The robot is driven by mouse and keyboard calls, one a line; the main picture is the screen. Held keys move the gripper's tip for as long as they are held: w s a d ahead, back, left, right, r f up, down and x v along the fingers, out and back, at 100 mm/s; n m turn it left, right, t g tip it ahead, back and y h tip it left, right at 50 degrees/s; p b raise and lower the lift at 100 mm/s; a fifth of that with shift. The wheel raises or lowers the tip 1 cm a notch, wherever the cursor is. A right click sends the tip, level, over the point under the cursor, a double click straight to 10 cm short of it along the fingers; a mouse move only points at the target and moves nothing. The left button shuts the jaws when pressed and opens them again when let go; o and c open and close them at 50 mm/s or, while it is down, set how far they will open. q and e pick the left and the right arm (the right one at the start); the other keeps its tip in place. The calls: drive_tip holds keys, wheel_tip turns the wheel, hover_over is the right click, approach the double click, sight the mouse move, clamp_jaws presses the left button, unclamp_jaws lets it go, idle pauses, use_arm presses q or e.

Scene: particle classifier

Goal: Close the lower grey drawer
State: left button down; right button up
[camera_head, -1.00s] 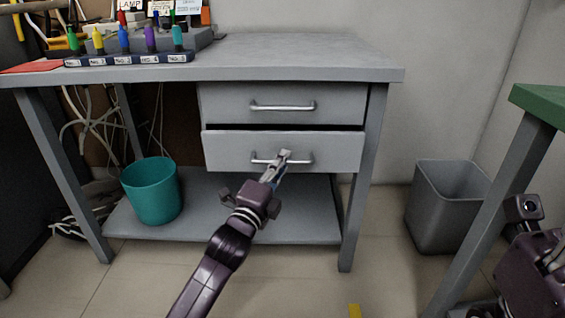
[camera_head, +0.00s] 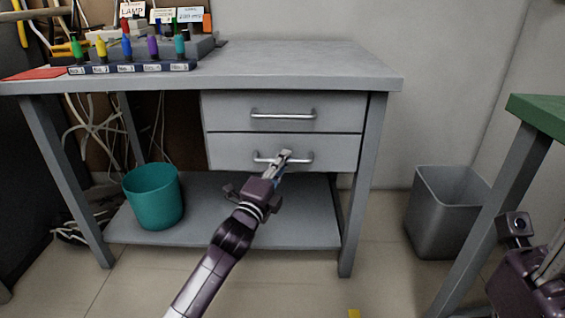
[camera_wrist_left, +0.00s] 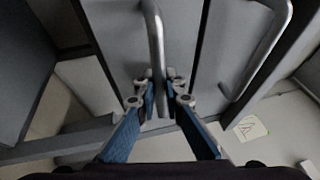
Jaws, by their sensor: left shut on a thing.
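The lower grey drawer (camera_head: 232,150) sits under the upper drawer in the grey workbench. Its front is level with the upper drawer front, with only a thin line between them in the head view. My left gripper (camera_head: 283,157) is at the right part of the lower drawer's metal handle (camera_head: 262,158). In the left wrist view its blue fingers (camera_wrist_left: 160,88) are shut around the bar handle (camera_wrist_left: 156,45). My right gripper's fingers are out of view; only part of that arm shows at the right edge.
The upper drawer (camera_head: 225,108) is shut. A teal bin (camera_head: 153,198) stands on the lower shelf (camera_head: 300,225) at left. A grey bin (camera_head: 440,215) stands on the floor at right, near a green-topped table (camera_head: 540,110). Colored items stand on the bench top (camera_head: 300,65).

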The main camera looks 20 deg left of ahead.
use_arm(q)
drive_tip(key=shift+a+r, duration=0.1)
drive_tip(key=shift+a, duration=0.05)
drive_tip(key=c, duration=2.3)
unclamp_jaws()
drive_tip(key=shift+w, duration=0.15)
drive_tip(key=shift+c, duration=0.2)
drive_tip(key=o, duration=0.3)
drive_tip(key=v, duration=1.2)
